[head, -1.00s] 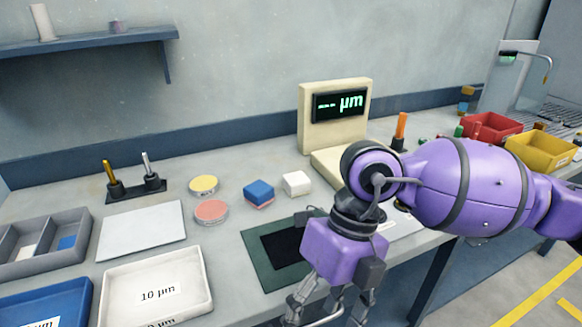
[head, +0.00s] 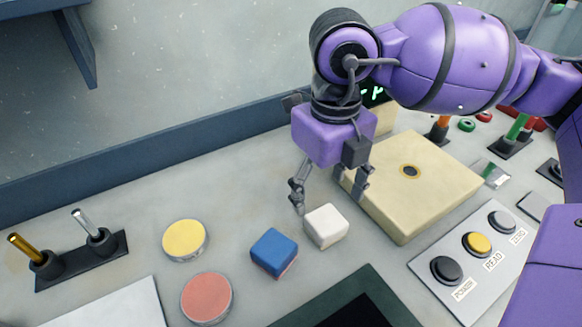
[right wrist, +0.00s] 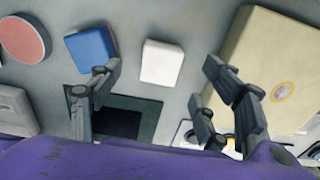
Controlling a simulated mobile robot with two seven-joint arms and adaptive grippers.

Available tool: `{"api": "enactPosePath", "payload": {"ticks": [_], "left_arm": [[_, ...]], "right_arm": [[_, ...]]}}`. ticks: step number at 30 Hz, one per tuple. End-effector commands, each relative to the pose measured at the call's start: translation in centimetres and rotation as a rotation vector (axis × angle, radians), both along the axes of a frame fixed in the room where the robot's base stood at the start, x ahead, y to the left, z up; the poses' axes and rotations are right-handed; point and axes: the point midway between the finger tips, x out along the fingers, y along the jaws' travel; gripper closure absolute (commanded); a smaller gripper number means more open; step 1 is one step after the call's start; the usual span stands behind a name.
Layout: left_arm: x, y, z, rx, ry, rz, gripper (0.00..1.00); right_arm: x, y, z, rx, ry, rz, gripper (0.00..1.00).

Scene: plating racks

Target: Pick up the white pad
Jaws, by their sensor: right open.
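The white pad (head: 326,226) is a small white block with rounded edges. It lies on the bench between a blue pad and the cream gauge base. My right gripper (head: 328,205) is open and above the pad, slightly behind it in the head view. In the right wrist view the white pad (right wrist: 161,63) shows beyond and between the two spread fingers (right wrist: 163,85). Nothing is between the fingertips. My left gripper is not in view.
The blue pad (head: 274,250) with a pink underside sits close left. The cream base (head: 420,185) stands close right. Yellow (head: 185,239) and red (head: 207,298) round tins lie left. A dark green-bordered mat (head: 372,283) lies in front. A button panel (head: 470,250) is at right.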

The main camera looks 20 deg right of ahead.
Motion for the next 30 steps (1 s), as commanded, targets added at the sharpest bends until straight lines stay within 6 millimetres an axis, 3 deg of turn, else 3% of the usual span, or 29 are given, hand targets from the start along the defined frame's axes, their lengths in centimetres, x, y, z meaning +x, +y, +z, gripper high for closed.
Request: {"api": "enactPosePath", "payload": {"ticks": [9, 16, 26, 30], "left_arm": [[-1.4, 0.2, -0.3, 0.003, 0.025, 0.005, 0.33], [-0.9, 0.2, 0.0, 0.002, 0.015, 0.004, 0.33], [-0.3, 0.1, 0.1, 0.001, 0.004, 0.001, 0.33], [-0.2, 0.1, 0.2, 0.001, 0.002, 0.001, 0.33]], "right_arm": [[-0.5, -0.3, -3.6, -0.001, 0.007, 0.000, 0.30], [-0.8, -0.5, -7.0, 0.000, 0.007, -0.001, 0.30], [-0.7, -0.5, -7.7, 0.001, 0.004, -0.001, 0.30], [-0.7, -0.5, -7.7, 0.001, 0.004, -0.001, 0.48]]}}
